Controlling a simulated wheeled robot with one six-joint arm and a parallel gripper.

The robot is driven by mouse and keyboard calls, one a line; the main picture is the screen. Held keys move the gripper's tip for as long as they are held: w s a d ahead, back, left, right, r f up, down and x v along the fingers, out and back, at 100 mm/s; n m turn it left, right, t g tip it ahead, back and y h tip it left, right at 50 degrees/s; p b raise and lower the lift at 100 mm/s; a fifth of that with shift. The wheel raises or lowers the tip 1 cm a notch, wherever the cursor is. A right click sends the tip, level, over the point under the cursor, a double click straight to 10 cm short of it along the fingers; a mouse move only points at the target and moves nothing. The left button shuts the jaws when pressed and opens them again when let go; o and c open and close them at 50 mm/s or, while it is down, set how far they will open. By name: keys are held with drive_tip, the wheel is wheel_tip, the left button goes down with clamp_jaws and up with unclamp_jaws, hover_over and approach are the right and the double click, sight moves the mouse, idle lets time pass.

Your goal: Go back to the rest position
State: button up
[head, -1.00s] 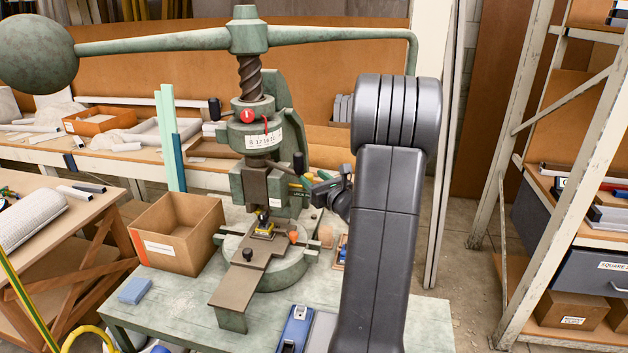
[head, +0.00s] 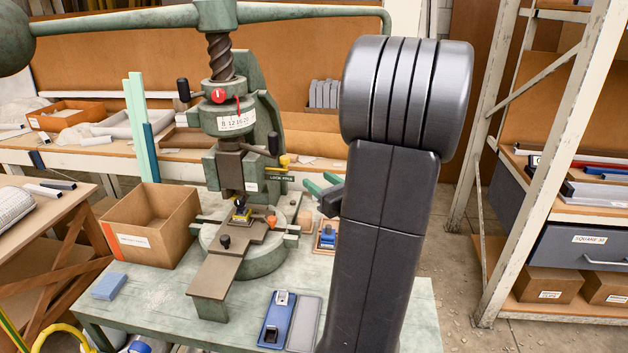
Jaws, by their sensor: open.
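My gripper (head: 321,184) shows at the left edge of my dark grey arm, right of the press column. Its two green fingers are apart, with nothing seen between them. The rest of the gripper and wrist is hidden behind the arm. The green fly press (head: 262,130) stands on the bench to the left, with its screw, ram and long top lever.
On the green bench (head: 150,300) are an open cardboard box (head: 150,240), a blue block (head: 109,286), a blue tool (head: 277,318) beside a grey plate (head: 304,323), and a small tray (head: 326,238). A shelf rack (head: 485,200) stands right, with bare floor before it.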

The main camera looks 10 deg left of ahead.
sight(285, 159)
idle(0.3)
drive_tip(key=p+x, duration=0.2)
drive_tip(key=x, duration=0.5)
drive_tip(key=p+x, duration=0.2)
drive_tip(key=x, duration=0.5)
drive_tip(key=shift+a+r, duration=0.1)
drive_tip(key=shift+a, duration=0.3)
drive_tip(key=shift+s+a+p, duration=0.1)
drive_tip(key=shift+a+p, duration=0.2)
drive_tip(key=shift+a, duration=0.4)
